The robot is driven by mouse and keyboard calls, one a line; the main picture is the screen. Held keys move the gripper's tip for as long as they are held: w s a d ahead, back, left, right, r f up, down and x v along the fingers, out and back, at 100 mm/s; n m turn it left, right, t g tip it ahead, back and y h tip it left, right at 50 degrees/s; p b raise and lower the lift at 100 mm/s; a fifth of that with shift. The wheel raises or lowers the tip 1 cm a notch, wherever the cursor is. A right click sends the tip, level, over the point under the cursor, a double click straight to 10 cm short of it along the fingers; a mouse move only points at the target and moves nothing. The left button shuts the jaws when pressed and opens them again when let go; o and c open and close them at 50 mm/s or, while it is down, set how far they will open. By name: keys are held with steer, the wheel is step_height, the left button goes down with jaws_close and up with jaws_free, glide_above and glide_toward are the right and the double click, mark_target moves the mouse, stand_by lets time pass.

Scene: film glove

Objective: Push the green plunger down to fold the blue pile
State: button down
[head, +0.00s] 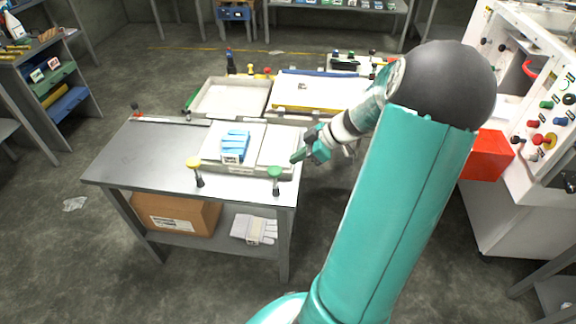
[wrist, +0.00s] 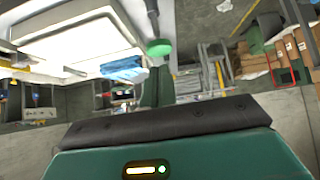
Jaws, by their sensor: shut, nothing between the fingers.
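The green plunger (head: 275,172) stands upright at the front right corner of the metal table, a green cap on a dark stem. It also shows in the wrist view (wrist: 159,47), at upper middle. The blue pile (head: 235,143) lies on a white board on the table, with a white band or clip at its front; the wrist view shows it too (wrist: 124,68). My gripper (head: 295,157) is shut and empty. In the head view its tip appears just above and right of the green cap. I cannot tell whether they touch.
A yellow-capped plunger (head: 193,163) stands at the table's front edge, left of the green one. A cardboard box (head: 177,213) and a white glove stack (head: 255,229) sit on the lower shelf. A white panel machine with a red bin (head: 487,156) stands at right. The table's left part is bare.

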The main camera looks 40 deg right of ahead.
steer(key=v, duration=0.3)
steer(key=shift+w, duration=0.15)
stand_by(0.4)
steer(key=w+a+r+m+g+h, duration=0.15)
steer(key=a+r, duration=0.25)
steer(key=a, duration=0.5)
steer(key=a+r+m+g+h, duration=0.1)
steer(key=a+r+g+h, duration=0.15)
steer(key=a, duration=0.65)
steer(key=s+a+r+m+t, duration=0.1)
steer(key=s+a+r+m, duration=0.1)
steer(key=s+a+r, duration=0.2)
steer(key=s+a+r+m+t+h, duration=0.1)
steer(key=s+a+r+m, duration=0.2)
steer(key=a, duration=0.7)
steer(key=shift+s+a+r+t+h, duration=0.35)
steer(key=shift+s+r, duration=0.25)
steer(key=shift+s, duration=0.55)
